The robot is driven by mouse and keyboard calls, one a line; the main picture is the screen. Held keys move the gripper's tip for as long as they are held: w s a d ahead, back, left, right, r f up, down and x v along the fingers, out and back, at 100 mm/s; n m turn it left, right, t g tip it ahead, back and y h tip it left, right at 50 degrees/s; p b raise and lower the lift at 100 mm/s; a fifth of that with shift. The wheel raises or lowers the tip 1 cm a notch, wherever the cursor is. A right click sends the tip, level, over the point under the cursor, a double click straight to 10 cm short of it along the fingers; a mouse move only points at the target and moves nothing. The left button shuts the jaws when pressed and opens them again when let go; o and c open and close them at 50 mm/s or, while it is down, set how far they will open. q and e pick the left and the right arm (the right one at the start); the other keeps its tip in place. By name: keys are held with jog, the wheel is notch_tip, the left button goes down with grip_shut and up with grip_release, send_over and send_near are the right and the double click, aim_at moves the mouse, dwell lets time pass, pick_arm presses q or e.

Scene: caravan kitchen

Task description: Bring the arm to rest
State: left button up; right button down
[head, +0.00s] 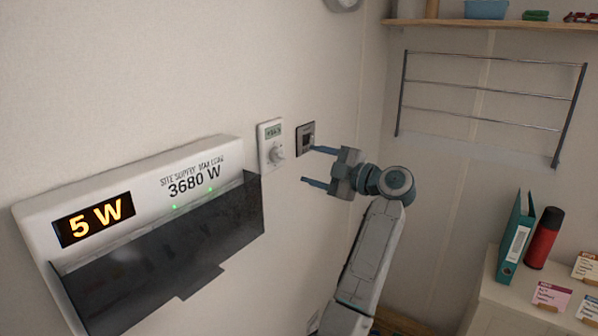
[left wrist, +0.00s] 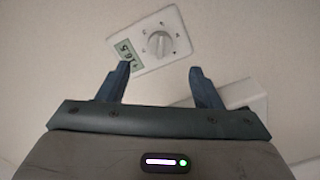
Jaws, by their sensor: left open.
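My left gripper (head: 309,166) is open and empty, its two blue-grey fingers pointing left toward the wall. It also shows in the left wrist view (left wrist: 159,68), with bare wall between the fingers. A white thermostat (head: 270,143) with a round dial and small display is on the wall, left of the fingertips. The thermostat also shows in the left wrist view (left wrist: 152,40), beyond the fingers; its display corner is close to the left fingertip in the picture. I see no contact. My right gripper is in neither view.
A dark wall switch (head: 305,138) is close to the upper finger. A white supply box (head: 138,178) reading 5 W and 3680 W juts out at left. A metal rack (head: 490,93) and shelf (head: 490,24) are at right. A counter (head: 497,303) holds a teal binder (head: 515,240) and red flask (head: 543,240).

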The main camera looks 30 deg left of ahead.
pick_arm(q)
jog(key=shift+s+d, duration=0.1)
jog(key=shift+d, duration=0.7)
